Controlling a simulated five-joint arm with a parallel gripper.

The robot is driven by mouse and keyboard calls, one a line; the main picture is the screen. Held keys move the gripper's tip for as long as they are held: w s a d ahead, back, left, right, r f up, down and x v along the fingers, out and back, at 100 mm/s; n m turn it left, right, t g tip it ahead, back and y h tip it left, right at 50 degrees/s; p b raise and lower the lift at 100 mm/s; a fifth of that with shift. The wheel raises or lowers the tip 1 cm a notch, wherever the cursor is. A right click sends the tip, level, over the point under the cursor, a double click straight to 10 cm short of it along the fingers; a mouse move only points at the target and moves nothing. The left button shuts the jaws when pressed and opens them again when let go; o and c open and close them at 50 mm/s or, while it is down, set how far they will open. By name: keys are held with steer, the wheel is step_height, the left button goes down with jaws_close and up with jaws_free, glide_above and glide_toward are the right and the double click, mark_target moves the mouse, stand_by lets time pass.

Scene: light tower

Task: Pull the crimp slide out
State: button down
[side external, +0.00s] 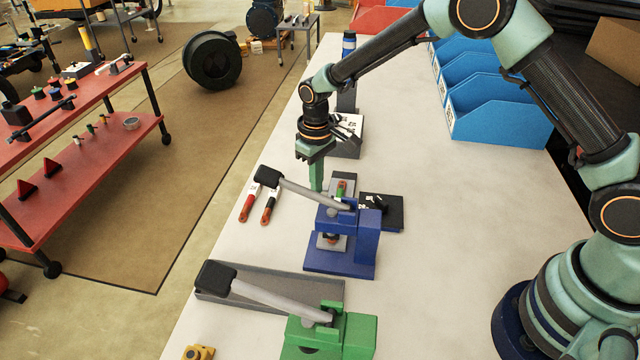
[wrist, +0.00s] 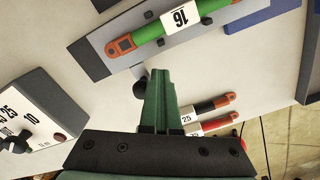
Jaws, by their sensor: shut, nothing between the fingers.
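The blue press (side external: 367,245) stands on the white bench with its grey lever lying over to the left. A grey slide plate (side external: 346,178) shows behind it, carrying a green piece with orange ends (side external: 340,190). In the wrist view the slide plate (wrist: 92,58) crosses the top, and the green piece (wrist: 205,7) bears a label 16. A dark round knob (wrist: 140,89) shows beside the plate. My gripper (side external: 316,188) points down just left of the slide plate. In the wrist view my gripper's green fingers (wrist: 163,75) are together and empty, close beside the knob.
A green press (side external: 350,335) and grey tray (side external: 275,290) stand in front. Red and black labelled pieces (side external: 269,207) lie to the left. A black block (side external: 395,213) is right of the slide, a grey box (side external: 348,145) behind. Blue bins (side external: 500,120) line the right; the bench's right middle is clear.

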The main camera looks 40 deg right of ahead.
steer(key=shift+w+d, duration=1.45)
steer(key=shift+w, duration=0.05)
stand_by(0.4)
steer(key=shift+r, duration=0.1)
steer(key=shift+s+a+r, duration=0.3)
steer(key=shift+r, duration=0.25)
steer(key=shift+s+a+r, duration=0.25)
steer(key=shift+r, duration=0.25)
steer(key=shift+r, duration=2.4)
steer(key=shift+r, duration=0.1)
